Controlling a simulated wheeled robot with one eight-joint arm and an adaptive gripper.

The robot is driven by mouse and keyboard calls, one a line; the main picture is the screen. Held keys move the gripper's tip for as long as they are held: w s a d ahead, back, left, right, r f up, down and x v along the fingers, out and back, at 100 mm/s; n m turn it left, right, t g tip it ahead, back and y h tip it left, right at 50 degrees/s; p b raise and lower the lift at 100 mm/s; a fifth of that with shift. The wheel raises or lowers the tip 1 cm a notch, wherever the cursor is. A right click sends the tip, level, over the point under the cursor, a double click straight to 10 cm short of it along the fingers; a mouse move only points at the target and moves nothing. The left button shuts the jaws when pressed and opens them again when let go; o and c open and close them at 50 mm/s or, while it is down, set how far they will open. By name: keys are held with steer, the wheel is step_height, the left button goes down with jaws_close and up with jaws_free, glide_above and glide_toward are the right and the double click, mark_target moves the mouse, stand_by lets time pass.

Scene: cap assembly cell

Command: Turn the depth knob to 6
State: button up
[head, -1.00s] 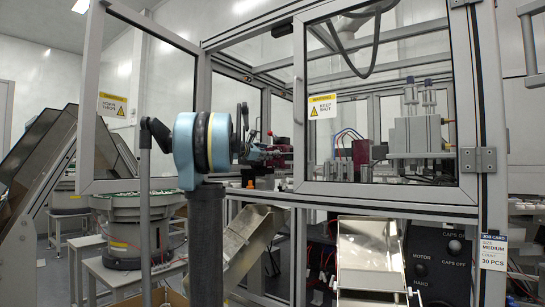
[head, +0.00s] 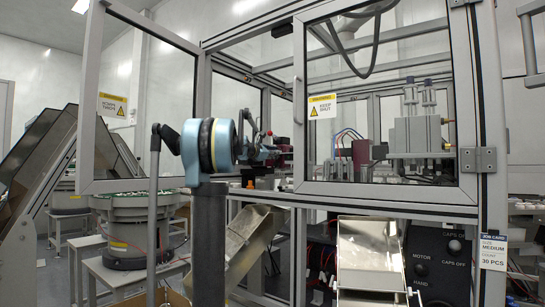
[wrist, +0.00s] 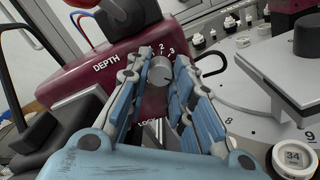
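The depth knob (wrist: 160,70) is a small grey round knob on a dark red housing (wrist: 100,65) marked DEPTH. The digits 2 and 3 show beside it; the rest of its scale is hidden, and I cannot read its pointer. My gripper (wrist: 161,68) has its two blue fingers apart, one on each side of the knob. The knob shows between the fingertips with little room; I cannot make out contact. A LOCK label shows below the knob, between the fingers. In the head view my gripper (head: 270,153) is small, inside the cell, and the knob cannot be made out.
A pale round plate (wrist: 250,95) with numbers lies right of the housing. The framed glass door (head: 385,100) stands right of my arm; the open door (head: 140,100) is at left.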

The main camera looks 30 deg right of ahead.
steer(key=shift+w, duration=0.1)
jaws_close()
steer(key=shift+m, duration=1)
steer(key=o, duration=1)
jaws_free()
steer(key=shift+w+a, duration=0.1)
steer(key=v, duration=1.2)
